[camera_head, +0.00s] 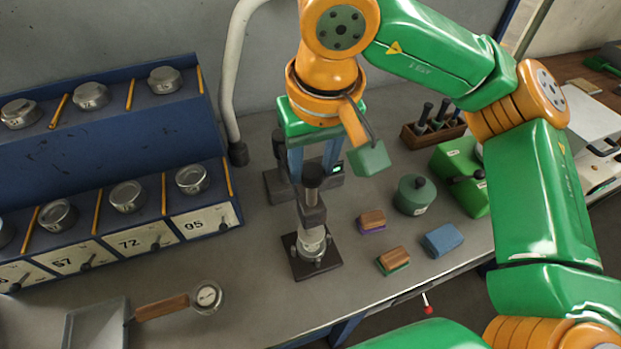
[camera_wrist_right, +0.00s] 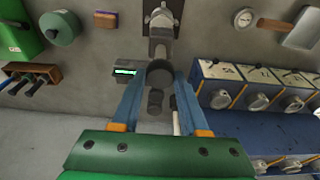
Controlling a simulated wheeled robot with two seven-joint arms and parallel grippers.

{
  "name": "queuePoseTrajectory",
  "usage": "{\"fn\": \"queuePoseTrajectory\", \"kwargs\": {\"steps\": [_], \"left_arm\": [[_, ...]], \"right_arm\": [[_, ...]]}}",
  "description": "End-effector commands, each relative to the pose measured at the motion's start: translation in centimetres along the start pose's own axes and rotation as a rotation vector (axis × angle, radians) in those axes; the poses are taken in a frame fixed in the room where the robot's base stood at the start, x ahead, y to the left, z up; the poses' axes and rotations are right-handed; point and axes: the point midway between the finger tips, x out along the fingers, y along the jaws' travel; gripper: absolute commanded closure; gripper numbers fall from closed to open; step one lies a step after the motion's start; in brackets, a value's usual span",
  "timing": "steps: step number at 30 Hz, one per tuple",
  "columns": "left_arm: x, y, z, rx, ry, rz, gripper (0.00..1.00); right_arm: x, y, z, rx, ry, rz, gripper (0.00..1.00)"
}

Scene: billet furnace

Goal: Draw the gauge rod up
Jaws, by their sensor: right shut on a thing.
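The gauge rod's dark round top (camera_head: 313,174) shows at the upper end of a small upright gauge stand. The stand has a dark arm (camera_head: 312,212), a silver lower body and a square dark base plate (camera_head: 304,266) on the bench. My right gripper (camera_head: 313,168) points down from above, its blue fingers on either side of the rod's top. In the right wrist view the round dark top (camera_wrist_right: 160,73) sits between the fingertips, and the gripper is shut on it. The rod's lower part is hidden in the stand. My left gripper is not in view.
A blue rack (camera_head: 110,150) with silver cups and numbered labels stands at left. A small digital display unit (camera_head: 332,176) is behind the stand. A green round pot (camera_head: 415,195), wood-backed blocks (camera_head: 394,260) and a blue block (camera_head: 443,240) lie at right. A wood-handled pan (camera_head: 97,325) is front left.

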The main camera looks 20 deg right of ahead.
Motion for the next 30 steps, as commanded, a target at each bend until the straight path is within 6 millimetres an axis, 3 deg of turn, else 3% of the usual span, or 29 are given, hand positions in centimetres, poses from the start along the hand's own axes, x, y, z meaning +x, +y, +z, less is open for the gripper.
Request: {"fn": "queuePoseTrajectory", "kwargs": {"steps": [26,27,30], "left_arm": [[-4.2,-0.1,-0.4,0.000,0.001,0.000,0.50],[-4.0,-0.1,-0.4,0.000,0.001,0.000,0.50],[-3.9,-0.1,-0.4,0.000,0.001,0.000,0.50]], "right_arm": [[-4.6,0.0,-1.0,0.002,0.002,-0.001,0.92],[-4.4,0.0,-0.9,0.002,0.002,-0.001,0.48],[-4.3,0.0,-0.9,0.001,0.002,-0.001,0.25]]}}
